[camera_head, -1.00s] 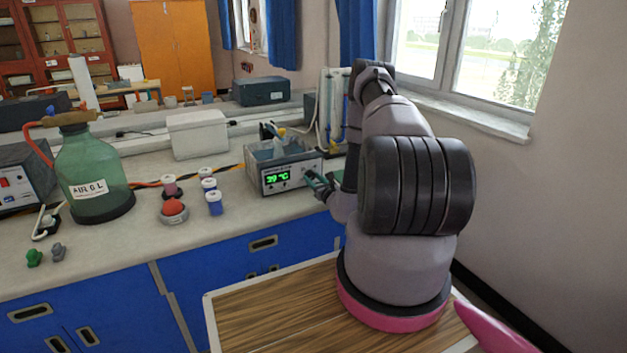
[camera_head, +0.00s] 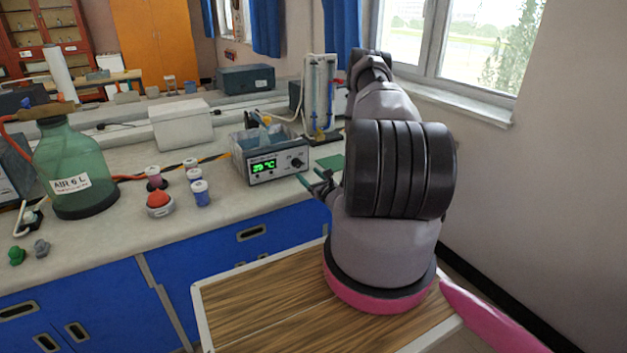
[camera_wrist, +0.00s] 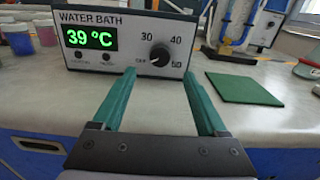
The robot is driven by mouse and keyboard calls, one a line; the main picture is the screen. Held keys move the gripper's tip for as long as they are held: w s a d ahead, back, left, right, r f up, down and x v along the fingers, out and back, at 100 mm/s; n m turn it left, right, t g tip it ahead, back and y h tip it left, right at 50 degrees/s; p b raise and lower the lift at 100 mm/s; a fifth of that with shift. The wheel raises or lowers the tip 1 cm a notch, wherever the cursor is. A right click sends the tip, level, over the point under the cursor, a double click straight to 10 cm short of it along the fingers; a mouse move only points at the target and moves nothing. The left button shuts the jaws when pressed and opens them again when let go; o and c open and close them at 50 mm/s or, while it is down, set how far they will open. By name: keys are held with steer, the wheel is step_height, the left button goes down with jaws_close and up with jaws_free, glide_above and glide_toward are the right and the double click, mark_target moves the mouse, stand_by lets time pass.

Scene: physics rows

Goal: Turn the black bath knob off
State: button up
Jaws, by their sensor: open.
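The water bath (camera_head: 262,170) stands on the bench with its front panel toward me, its green display lit at 39 °C. The black bath knob (camera_head: 297,162) is at the right of that panel. In the wrist view the knob (camera_wrist: 159,55) sits among the marks OFF, 30, 40 and 50; its pale pointer line appears turned to the lower left, toward OFF. My gripper (camera_head: 313,179) is in front of the panel, apart from the knob. In the wrist view its two green fingers (camera_wrist: 161,80) are open and empty, one on each side below the knob.
A green mat (camera_wrist: 243,88) lies right of the bath. Left of it are several small jars (camera_head: 200,192), a red-topped button (camera_head: 159,199) and a large green bottle (camera_head: 72,165). Tubing apparatus (camera_head: 320,95) stands behind right. Bench space before the bath is clear.

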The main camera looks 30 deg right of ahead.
steer(key=s, duration=0.3)
steer(key=shift+s, duration=0.3)
steer(key=shift+r, duration=0.1)
